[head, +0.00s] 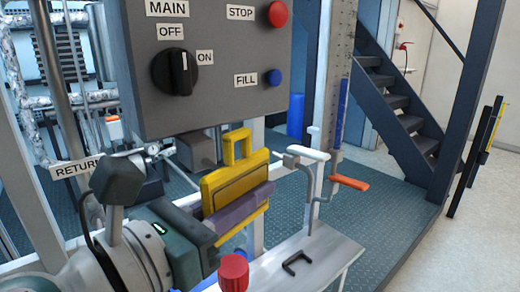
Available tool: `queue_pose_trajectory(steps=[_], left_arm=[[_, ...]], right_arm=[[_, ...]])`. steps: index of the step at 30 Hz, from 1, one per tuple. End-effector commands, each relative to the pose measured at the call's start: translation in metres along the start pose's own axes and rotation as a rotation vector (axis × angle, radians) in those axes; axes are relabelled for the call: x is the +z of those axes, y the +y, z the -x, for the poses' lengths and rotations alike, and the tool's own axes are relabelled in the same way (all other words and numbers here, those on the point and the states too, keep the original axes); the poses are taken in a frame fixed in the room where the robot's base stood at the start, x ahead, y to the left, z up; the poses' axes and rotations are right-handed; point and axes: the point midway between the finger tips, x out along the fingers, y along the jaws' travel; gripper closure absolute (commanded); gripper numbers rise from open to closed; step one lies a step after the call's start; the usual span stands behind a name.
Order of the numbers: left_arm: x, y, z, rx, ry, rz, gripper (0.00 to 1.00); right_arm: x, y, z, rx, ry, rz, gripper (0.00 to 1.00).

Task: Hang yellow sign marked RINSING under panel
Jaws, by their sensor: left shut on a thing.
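The yellow sign (222,182) is upright in the middle of the head view, with a loop-shaped handle on top. Its lettering cannot be read from here. My left gripper (240,207) is shut on the lower part of the sign, and a purple finger crosses its face. The grey panel (215,95) is above and behind, with labels MAIN, OFF, ON, STOP and FILL. No hook under the panel can be made out. My right gripper is out of view.
A red knob (234,270) stands at the front. A white-handled lever (307,152) and an orange lever (350,183) are right of the sign. Pipes and a RETURN label (76,169) are left.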

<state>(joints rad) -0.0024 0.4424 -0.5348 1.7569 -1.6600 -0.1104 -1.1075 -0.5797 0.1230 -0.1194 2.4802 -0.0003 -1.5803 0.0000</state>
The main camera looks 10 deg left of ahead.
Motion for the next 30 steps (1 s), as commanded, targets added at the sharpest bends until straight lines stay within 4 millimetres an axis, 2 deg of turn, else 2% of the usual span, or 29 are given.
queue_pose_trajectory(steps=[1,5,11,30], left_arm=[[-0.012,-0.007,-0.003,0.009,0.002,0.0,1.0],[-0.033,-0.021,-0.007,0.042,0.001,0.002,1.0],[-0.043,-0.028,-0.008,0.062,-0.001,0.003,1.0],[-0.047,0.01,-0.016,0.064,-0.001,0.002,1.0]], right_arm=[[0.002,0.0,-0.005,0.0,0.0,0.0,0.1],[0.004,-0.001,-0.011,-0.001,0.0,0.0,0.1],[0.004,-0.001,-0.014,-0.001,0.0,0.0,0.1],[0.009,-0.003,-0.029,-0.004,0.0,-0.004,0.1]])
